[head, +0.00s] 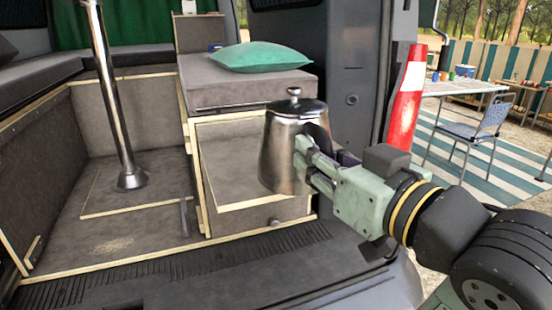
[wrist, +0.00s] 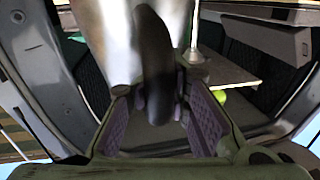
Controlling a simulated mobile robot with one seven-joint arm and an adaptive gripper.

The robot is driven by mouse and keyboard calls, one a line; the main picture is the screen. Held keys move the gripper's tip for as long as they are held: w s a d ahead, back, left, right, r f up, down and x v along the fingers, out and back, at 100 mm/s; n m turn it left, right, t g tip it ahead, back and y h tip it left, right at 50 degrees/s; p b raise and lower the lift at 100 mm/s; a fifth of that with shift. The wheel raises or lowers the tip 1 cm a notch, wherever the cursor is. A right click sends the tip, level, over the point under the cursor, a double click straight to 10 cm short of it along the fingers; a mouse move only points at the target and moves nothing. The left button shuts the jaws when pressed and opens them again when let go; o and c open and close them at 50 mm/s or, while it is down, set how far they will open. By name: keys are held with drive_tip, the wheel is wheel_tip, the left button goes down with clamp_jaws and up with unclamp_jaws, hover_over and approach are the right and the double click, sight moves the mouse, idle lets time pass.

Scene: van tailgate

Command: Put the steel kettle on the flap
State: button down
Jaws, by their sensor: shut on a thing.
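The steel kettle (head: 283,150), shiny with a lid and knob, is held upright in the air in front of the van's rear opening. My gripper (head: 310,160) comes from the right and is shut on its black handle. In the wrist view, the handle (wrist: 155,60) stands between the purple-padded fingers (wrist: 160,115), and the kettle body fills the upper left. Behind the kettle is a wood-edged grey panel (head: 225,165) on the bench front. I cannot tell whether this panel is the flap.
A green cushion (head: 262,56) lies on the grey bench top (head: 250,90). A steel post (head: 112,100) stands on the van floor at left. A red-and-white cone (head: 407,100) is beside the door frame. Outside are a table (head: 460,88) and a blue chair (head: 480,130).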

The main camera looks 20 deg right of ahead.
drive_tip(key=shift+n+y, duration=0.3)
drive_tip(key=shift+y, duration=0.3)
drive_tip(key=w+d+p, duration=0.1)
drive_tip(key=w, duration=0.3)
drive_tip(key=w+d+f, duration=0.1)
drive_tip(key=w, duration=0.4)
drive_tip(key=w+d+p, duration=0.1)
drive_tip(key=w+d, duration=0.1)
drive_tip(key=w, duration=0.3)
drive_tip(key=shift+f+p, duration=0.2)
drive_tip(key=shift+p, duration=0.1)
drive_tip(key=shift+f+p, duration=0.3)
drive_tip(key=shift+f, duration=1.5)
drive_tip(key=shift+f, duration=0.2)
drive_tip(key=c, duration=1.5)
unclamp_jaws()
drive_tip(key=shift+o, duration=0.2)
